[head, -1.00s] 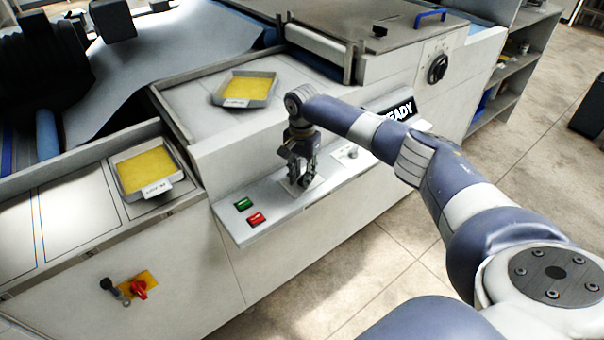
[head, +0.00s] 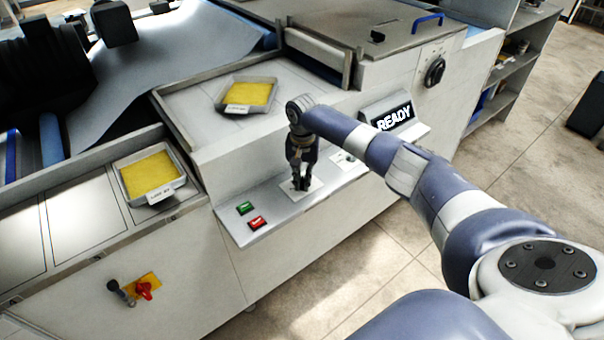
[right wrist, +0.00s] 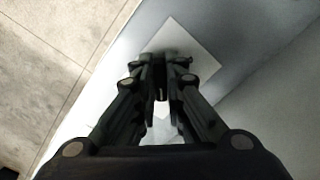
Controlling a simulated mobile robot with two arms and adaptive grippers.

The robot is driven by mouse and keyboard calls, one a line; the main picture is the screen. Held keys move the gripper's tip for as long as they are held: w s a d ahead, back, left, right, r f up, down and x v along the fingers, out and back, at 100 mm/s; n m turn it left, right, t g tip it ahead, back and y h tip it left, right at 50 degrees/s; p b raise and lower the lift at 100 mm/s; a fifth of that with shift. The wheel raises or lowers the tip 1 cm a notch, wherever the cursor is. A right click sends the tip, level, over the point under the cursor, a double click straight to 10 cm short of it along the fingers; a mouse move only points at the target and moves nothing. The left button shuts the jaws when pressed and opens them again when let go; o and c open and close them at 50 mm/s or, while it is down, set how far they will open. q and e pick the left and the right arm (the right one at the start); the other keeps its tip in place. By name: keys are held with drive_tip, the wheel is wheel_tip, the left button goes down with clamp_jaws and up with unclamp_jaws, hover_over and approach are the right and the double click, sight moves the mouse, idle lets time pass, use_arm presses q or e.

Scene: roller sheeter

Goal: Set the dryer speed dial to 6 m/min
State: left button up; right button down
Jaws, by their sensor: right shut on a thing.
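My right gripper (head: 299,184) points down at the control ledge (head: 273,226) on the machine's front. Its fingers are shut on a small dial over a white square plate (head: 316,187). The fingers hide the dial, so its pointer and scale cannot be read. In the right wrist view, the fingers (right wrist: 161,85) are close together over the pale plate (right wrist: 195,45). A second white plate (head: 343,158) with a small control sits to the right on the ledge, partly behind my arm. I cannot read which dial is the dryer speed dial. My left gripper is not in view.
Green (head: 244,208) and red (head: 258,223) buttons lie left of the gripper. A display (head: 393,117) reads READY. A black rotary knob (head: 435,71) is on the right panel. Two trays with yellow contents (head: 247,93) (head: 150,174) stand on the machine. A red switch (head: 144,290) is low left.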

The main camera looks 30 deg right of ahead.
drive_tip(key=n+p, duration=0.1)
drive_tip(key=n, duration=0.1)
drive_tip(key=shift+s+r+n, duration=0.1)
drive_tip(key=shift+n, duration=0.3)
drive_tip(key=n, duration=0.1)
drive_tip(key=n+p, duration=0.1)
drive_tip(key=n, duration=0.1)
drive_tip(key=shift+d+n, duration=0.2)
drive_tip(key=shift+n, duration=0.1)
drive_tip(key=n, duration=0.3)
drive_tip(key=shift+d+p, duration=0.15)
drive_tip(key=shift+p, duration=0.2)
drive_tip(key=shift+d+n, duration=0.1)
drive_tip(key=shift+n, duration=1.8)
drive_tip(key=c, duration=1.7)
unclamp_jaws()
drive_tip(key=shift+o, duration=0.2)
wheel_tip(320, 180, up, 12)
